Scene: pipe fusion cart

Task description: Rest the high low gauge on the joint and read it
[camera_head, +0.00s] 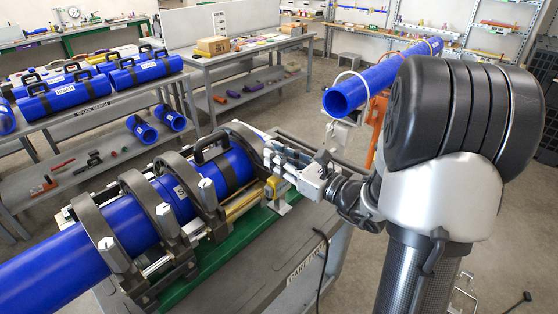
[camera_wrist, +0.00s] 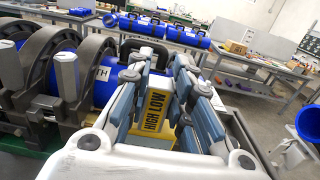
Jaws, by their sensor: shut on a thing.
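The yellow high low gauge (camera_wrist: 153,124), with black "HIGH LOW" lettering, sits between the fingers of my gripper (camera_wrist: 162,66) in the wrist view. My gripper is shut on it. The blue pipe (camera_head: 116,231) lies through several dark ring clamps (camera_head: 148,205) on the green cart frame. The wrist view shows the pipe (camera_wrist: 71,84) left of my gripper. I cannot tell whether the gauge touches the joint.
A spool bench (camera_head: 100,115) with blue pipe pieces stands behind at the left. A grey workbench (camera_head: 245,62) with a cardboard box is at the back. A long blue pipe (camera_head: 385,78) on a stand extends behind my arm. A cable hangs beside the cart.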

